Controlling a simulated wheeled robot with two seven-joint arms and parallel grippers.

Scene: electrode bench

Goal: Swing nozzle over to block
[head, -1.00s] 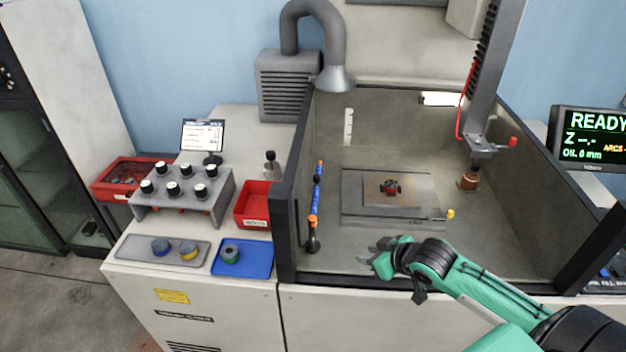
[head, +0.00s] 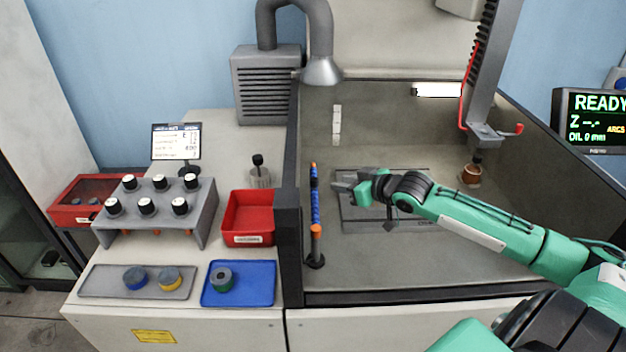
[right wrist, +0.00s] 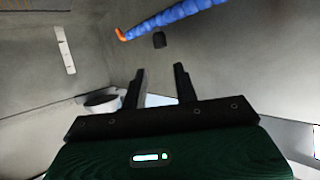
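The nozzle is a blue jointed hose (head: 315,203) with orange parts, upright on a black base (head: 315,262) at the left inside the tank. In the right wrist view the blue hose (right wrist: 175,14) crosses the top, with an orange end at its left. My right gripper (head: 337,187) reaches in from the right, just right of the hose. In the wrist view its two fingers (right wrist: 160,72) stand apart with nothing between them, and the hose is beyond them. The grey work plate (head: 352,218) lies under my right arm, which hides the block. My left gripper is not in view.
The tank's dark left post and wall (head: 289,235) stand close to the hose. A copper-coloured piece (head: 470,174) hangs below the machine head (head: 485,135) at the right. Red bin (head: 248,215), blue tray (head: 237,284) and knob rack (head: 160,210) sit outside, left. The tank's front floor is clear.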

